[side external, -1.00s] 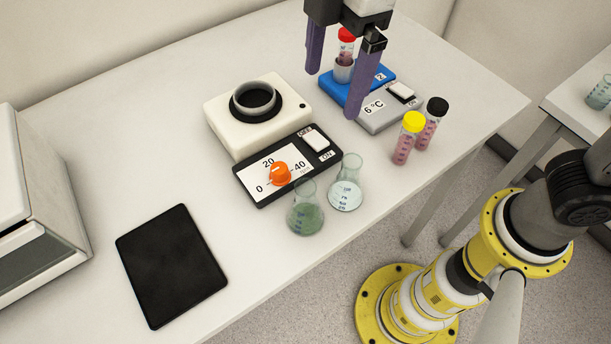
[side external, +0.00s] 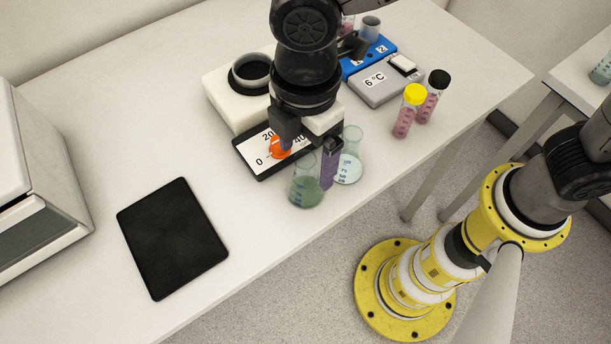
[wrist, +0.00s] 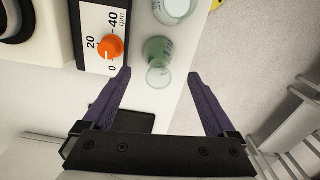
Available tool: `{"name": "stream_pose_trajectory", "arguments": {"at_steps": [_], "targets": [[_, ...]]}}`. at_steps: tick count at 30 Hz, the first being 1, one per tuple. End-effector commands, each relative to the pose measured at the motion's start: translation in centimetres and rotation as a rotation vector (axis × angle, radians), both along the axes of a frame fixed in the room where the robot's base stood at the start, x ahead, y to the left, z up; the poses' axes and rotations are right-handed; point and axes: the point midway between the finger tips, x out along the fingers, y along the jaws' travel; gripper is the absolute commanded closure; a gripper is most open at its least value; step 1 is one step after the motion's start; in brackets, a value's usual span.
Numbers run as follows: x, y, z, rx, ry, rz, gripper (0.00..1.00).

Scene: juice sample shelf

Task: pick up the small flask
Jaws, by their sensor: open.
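Two conical flasks stand on the table in front of the stirrer. One holds green liquid (side external: 306,192); the other, with pale liquid (side external: 350,169), stands right behind it. Which of them is the small flask is not clear. My gripper (side external: 307,168) is open and points down over the green flask, with one finger near the orange knob and the other in front of the pale flask. In the wrist view, the green flask (wrist: 158,62) lies between and slightly beyond the fingertips. The pale flask (wrist: 174,8) is cut off at the top edge. Nothing is held.
The white stirrer (side external: 226,108) with its orange knob (side external: 279,148) is close behind my gripper. A black tablet (side external: 172,238) lies left. Yellow-capped (side external: 408,112) and black-capped (side external: 433,98) tubes stand right, near a grey and blue device (side external: 385,82). The table's front edge is close.

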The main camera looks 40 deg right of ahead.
Motion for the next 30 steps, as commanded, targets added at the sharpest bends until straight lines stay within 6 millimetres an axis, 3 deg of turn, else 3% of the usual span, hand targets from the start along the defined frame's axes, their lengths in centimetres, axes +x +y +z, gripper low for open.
{"name": "stream_pose_trajectory", "arguments": {"at_steps": [9,19,30], "targets": [[0.2,-0.3,-4.3,-0.003,0.003,0.000,0.08],[0.2,-0.3,-4.9,-0.001,0.001,0.000,0.08],[0.2,-0.3,-4.8,-0.001,0.001,0.000,0.75]]}}
